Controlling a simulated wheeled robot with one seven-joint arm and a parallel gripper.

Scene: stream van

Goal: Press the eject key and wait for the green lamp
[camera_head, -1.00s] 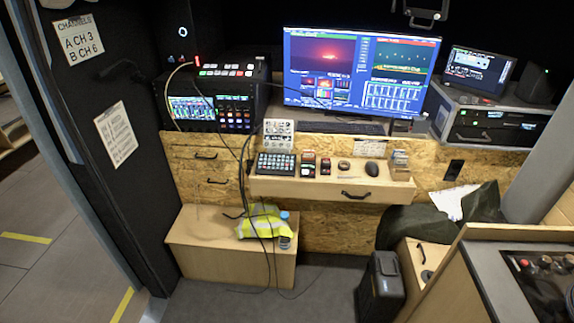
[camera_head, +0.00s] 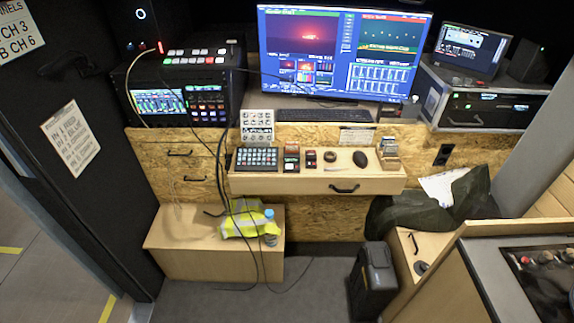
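No key labelled eject is legible, and I cannot tell which lamp is the green one of the task. On the wooden drawer shelf (camera_head: 315,182) sit a dark keypad (camera_head: 257,159), a small device with red and greenish parts (camera_head: 291,158) and a small dark box with a red top (camera_head: 311,158). A small slotted holder with cards (camera_head: 389,153) stands at the shelf's right end. A switcher (camera_head: 203,58) with white, red and green lit keys is at the back left. A black rack unit (camera_head: 490,108) at the right shows a small greenish light. My gripper is not in view.
A large monitor (camera_head: 344,52) and a keyboard (camera_head: 325,115) are behind the shelf. A wooden box (camera_head: 175,258) with a yellow vest (camera_head: 245,225), bottle (camera_head: 270,228) and hanging cables stands below. A black case (camera_head: 372,283) and a control panel (camera_head: 540,275) are at right.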

